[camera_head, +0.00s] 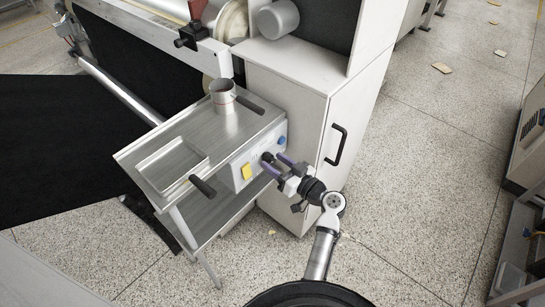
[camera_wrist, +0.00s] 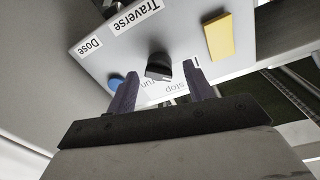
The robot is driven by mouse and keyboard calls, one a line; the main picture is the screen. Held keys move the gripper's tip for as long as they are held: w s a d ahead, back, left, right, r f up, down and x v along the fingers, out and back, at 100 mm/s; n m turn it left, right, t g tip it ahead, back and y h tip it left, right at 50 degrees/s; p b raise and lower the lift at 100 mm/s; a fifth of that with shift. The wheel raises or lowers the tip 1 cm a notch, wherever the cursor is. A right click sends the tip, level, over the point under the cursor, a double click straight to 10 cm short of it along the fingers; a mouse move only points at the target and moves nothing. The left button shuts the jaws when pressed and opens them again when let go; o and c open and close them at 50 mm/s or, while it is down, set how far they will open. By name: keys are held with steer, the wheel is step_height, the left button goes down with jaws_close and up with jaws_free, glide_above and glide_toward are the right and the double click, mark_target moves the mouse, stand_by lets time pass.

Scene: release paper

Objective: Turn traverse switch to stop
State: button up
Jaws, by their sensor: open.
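The traverse switch (camera_wrist: 158,67) is a dark rotary knob on a light control panel (camera_wrist: 85,65), under the label "Traverse" in the wrist view. Its "stop" and "run" labels (camera_wrist: 165,87) lie on the panel just beside it. My gripper (camera_wrist: 157,80) is open, with its two purple-grey fingers pointing at the panel, one on each side of the knob. I cannot tell whether either finger touches it. In the head view the panel (camera_head: 240,172) is on the front of a metal cart, and my gripper (camera_head: 273,167) reaches it from the right, partly covering the knob.
A yellow piece (camera_wrist: 219,37) and a blue button (camera_wrist: 116,82) flank the knob on the panel. The cart top holds a metal cup (camera_head: 223,97) and a shallow tray (camera_head: 172,163). A white cabinet (camera_head: 295,120) with a black handle (camera_head: 336,145) stands close behind my gripper.

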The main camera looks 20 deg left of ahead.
steer(key=shift+x, duration=0.9)
steer(key=shift+c, duration=0.3)
steer(key=c, duration=0.9)
steer(key=shift+m, duration=0.3)
steer(key=m, duration=0.3)
steer(key=shift+m, duration=0.4)
steer(key=m+p, duration=0.1)
steer(key=m, duration=0.4)
